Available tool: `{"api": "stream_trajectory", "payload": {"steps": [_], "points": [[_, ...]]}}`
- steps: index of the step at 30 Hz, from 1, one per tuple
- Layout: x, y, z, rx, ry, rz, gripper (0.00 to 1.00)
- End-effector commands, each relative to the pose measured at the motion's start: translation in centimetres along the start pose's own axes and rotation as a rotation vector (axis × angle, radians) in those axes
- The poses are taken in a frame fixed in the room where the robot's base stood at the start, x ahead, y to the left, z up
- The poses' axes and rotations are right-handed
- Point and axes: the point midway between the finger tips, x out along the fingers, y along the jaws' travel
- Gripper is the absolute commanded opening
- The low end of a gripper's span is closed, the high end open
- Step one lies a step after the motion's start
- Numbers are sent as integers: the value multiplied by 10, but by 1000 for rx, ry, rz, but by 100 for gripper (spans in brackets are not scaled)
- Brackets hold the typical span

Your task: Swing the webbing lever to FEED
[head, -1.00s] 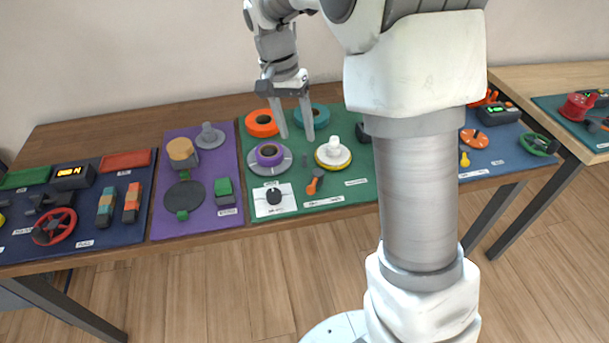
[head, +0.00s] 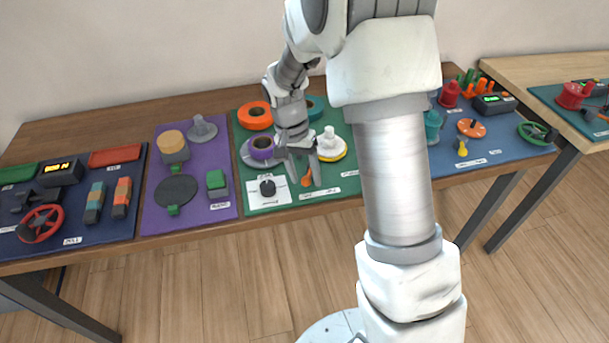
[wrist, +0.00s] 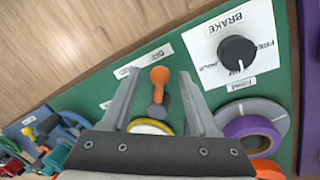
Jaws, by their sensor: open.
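The lever has an orange end (wrist: 159,76) and a dark grey shank (wrist: 157,108). It stands on the green mat (wrist: 287,85) beside small white labels (wrist: 127,71) that are too blurred to read surely. My gripper (wrist: 158,82) is open, with one finger on each side of the lever in the wrist view. I cannot tell whether either finger touches it. In the head view my gripper (head: 303,178) points down over the front of the green mat, and the orange end (head: 306,181) shows between the fingers.
A black BRAKE knob (wrist: 238,53) on a white plate is close beside the lever. Behind are a purple roll (head: 262,148), an orange roll (head: 255,116) and a white spool (head: 329,143) on a yellow-rimmed disc. The table's front edge is near.

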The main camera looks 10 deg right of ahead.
Motion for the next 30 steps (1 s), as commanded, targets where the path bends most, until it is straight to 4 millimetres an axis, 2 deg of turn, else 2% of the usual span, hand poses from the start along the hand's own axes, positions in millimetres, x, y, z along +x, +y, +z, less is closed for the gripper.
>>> {"api": "stream_trajectory", "payload": {"steps": [7,8,15,18,30], "points": [[1,0,0,0,0,0,60],[1,0,0,0,0,0,57],[1,0,0,0,0,0,14],[1,0,0,0,0,0,0],[1,2,0,-35,6,0,0]]}}
